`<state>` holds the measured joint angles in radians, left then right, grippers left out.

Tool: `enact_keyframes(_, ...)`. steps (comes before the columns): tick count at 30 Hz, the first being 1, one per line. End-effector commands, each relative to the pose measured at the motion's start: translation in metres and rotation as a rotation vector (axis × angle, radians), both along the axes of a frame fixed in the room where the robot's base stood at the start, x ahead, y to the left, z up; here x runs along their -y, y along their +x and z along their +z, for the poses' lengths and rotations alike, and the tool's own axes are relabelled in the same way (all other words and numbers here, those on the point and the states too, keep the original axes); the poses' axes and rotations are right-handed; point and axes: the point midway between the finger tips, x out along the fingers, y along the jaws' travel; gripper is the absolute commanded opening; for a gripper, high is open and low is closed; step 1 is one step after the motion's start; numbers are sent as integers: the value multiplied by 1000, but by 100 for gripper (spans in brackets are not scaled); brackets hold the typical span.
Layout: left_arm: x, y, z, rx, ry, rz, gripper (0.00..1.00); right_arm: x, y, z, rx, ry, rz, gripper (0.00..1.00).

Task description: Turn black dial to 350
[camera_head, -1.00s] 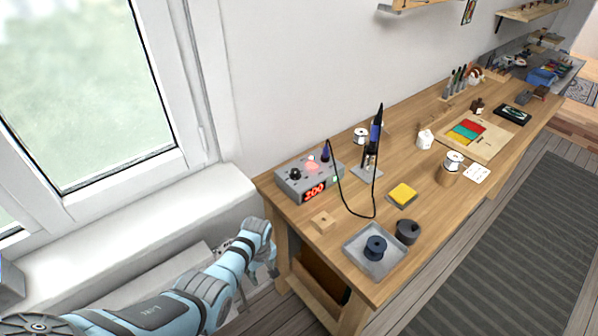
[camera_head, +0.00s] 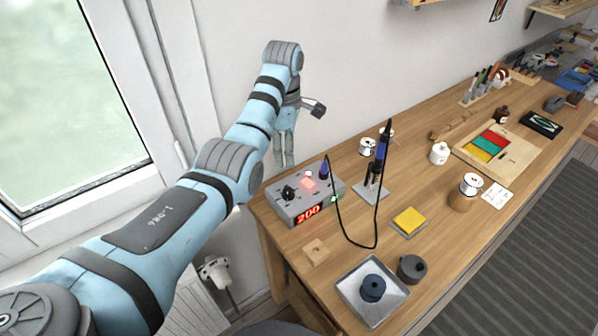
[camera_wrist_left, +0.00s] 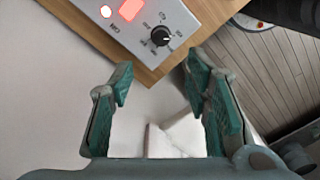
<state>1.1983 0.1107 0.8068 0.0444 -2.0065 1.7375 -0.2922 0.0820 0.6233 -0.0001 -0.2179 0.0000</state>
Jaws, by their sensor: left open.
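A grey soldering station (camera_head: 306,197) stands at the near left corner of the wooden bench. Its red display (camera_head: 308,214) reads 200. The black dial (camera_head: 288,192) is on its top left; in the left wrist view the black dial (camera_wrist_left: 160,36) has a white pointer line and small printed marks around it. My left gripper (camera_head: 284,163) hangs fingers down behind the station, near the wall. In the left wrist view its green fingers (camera_wrist_left: 158,88) are spread apart and empty, with the dial beyond the tips. My right gripper is not in view.
A blue soldering iron (camera_head: 379,150) stands upright in its holder, with a black cable looping over the bench. A yellow sponge (camera_head: 409,220), a wooden block (camera_head: 316,251) and a metal tray (camera_head: 348,291) lie nearby. A window is at left.

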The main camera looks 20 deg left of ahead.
Motion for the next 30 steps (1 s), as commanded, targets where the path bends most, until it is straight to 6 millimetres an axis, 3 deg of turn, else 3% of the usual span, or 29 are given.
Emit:
enact_keyframes(4, 0, -2, -5, -1, 0, 4, 44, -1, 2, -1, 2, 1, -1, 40)
enact_keyframes(7, 0, -5, -22, 1, -1, 4, 44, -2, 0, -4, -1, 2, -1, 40)
enact_keyframes(15, 0, -3, -102, -4, -1, 3, 44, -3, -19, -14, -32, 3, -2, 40)
enact_keyframes(19, 0, -3, -131, -3, -1, 3, 44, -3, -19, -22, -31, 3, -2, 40)
enact_keyframes(23, 0, -2, -143, -1, 0, 3, 44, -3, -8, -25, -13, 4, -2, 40)
enact_keyframes(30, 0, -2, -144, 0, 0, 3, 44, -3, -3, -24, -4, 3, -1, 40)
